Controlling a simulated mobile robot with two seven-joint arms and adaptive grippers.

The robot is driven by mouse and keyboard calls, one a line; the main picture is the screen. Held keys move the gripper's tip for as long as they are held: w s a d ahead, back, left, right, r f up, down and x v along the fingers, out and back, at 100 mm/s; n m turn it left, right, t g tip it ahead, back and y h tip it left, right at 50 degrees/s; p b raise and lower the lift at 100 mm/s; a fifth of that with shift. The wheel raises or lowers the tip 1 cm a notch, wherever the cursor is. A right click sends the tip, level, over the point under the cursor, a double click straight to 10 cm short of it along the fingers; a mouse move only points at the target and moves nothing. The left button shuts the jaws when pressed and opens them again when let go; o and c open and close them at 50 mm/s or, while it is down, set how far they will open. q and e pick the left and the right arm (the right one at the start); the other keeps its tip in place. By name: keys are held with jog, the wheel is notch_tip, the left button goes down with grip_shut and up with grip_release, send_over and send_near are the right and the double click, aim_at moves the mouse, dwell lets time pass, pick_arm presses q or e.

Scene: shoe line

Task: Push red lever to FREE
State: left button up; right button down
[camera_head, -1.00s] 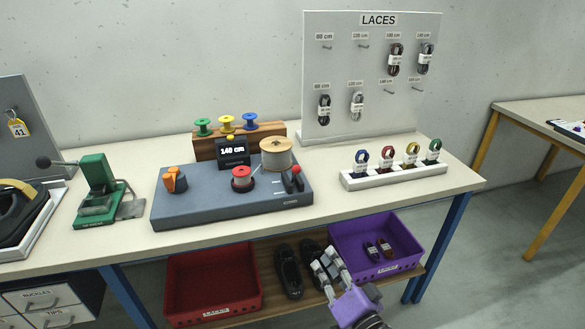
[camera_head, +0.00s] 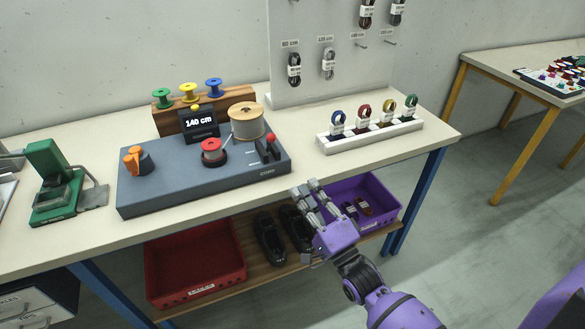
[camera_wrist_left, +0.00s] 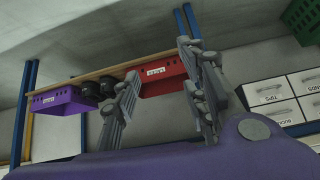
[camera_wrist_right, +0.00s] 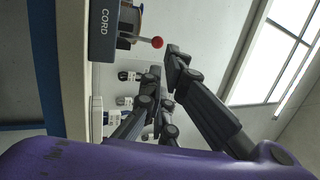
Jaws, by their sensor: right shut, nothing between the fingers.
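The red lever (camera_head: 271,138) has a round red knob and stands at the right end of the blue-grey cord unit (camera_head: 205,173). In the right wrist view its red knob (camera_wrist_right: 157,42) sticks out from the unit's side, close to the fingertips but apart from them. The FREE mark is not readable. My right gripper (camera_head: 310,189) is shut and empty, in front of the table edge, below and right of the lever. My left gripper (camera_wrist_left: 165,85) shows only in the left wrist view; its fingers are spread, with nothing between them.
The white lace rack (camera_head: 370,138) stands to the right. The purple crate (camera_head: 375,220) and red crate (camera_head: 195,262) are on the shelf below.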

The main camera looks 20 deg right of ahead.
jog(key=p, duration=0.1)
send_near(274, 140)
jog(key=p+x, duration=0.1)
jog(key=x, duration=0.5)
jog(key=shift+w+a+r, duration=0.1)
jog(key=shift+w+r, duration=0.05)
jog(key=shift+w, duration=0.05)
pick_arm(q)
jog(key=shift+w+r, duration=0.25)
jog(key=shift+r, duration=0.4)
jog(key=shift+w+r, duration=0.2)
jog(key=shift+r, duration=0.4)
pick_arm(e)
jog(key=shift+w, duration=0.15)
pick_arm(q)
jog(key=shift+w+r, duration=0.1)
jog(key=shift+w, duration=0.05)
pick_arm(e)
jog(key=shift+w, duration=0.15)
